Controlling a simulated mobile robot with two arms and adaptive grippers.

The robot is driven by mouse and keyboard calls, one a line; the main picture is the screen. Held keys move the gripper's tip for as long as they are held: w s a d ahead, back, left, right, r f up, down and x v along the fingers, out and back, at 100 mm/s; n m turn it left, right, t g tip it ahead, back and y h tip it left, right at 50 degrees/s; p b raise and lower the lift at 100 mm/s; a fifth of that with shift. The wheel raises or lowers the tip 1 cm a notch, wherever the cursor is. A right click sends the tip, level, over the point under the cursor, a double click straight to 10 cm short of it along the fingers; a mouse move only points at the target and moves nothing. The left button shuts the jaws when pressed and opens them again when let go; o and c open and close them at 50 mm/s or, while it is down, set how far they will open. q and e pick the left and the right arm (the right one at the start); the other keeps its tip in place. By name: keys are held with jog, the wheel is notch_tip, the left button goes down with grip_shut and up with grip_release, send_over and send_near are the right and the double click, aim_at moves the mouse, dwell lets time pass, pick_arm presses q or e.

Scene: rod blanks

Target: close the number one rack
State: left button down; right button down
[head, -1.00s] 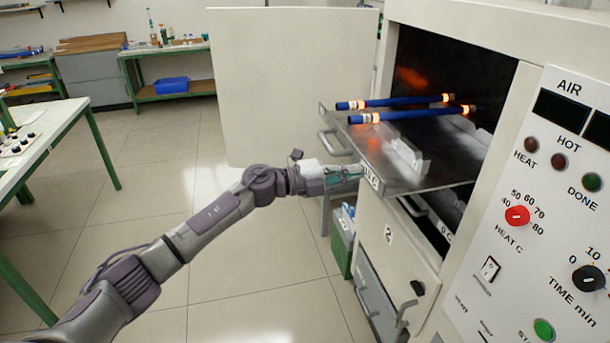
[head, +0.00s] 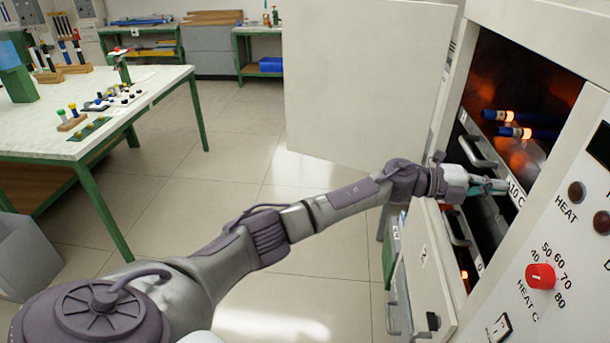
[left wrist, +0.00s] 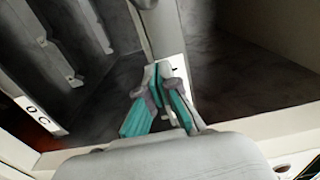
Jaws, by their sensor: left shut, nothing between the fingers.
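The upper rack (head: 517,193), with a "10 C" label on its front strip, sits inside the oven opening in the head view. Its handle (head: 478,151) faces out. Two blue rods (head: 534,133) with glowing orange bands lie above it, partly hidden by the oven front. My left gripper (head: 503,187) is shut and empty, with its fingertips at the rack's front beside the label; I cannot tell if they touch. In the left wrist view my teal fingers (left wrist: 160,72) are together against a pale strip. My right gripper is not in view.
The large oven door (head: 350,80) stands open. Below is a second rack handle (head: 457,226) and an open panel marked 2 (head: 428,275). The control panel (head: 560,240) is close at right. A white table (head: 150,95) with small parts stands left; floor between is clear.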

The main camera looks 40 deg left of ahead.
pick_arm(q)
jog(key=x, duration=0.2)
jog(key=shift+w+d, duration=0.2)
jog(key=shift+d, duration=0.05)
jog(key=shift+r, duration=0.2)
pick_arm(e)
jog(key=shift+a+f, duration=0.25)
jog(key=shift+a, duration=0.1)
pick_arm(q)
jog(key=shift+r, duration=0.1)
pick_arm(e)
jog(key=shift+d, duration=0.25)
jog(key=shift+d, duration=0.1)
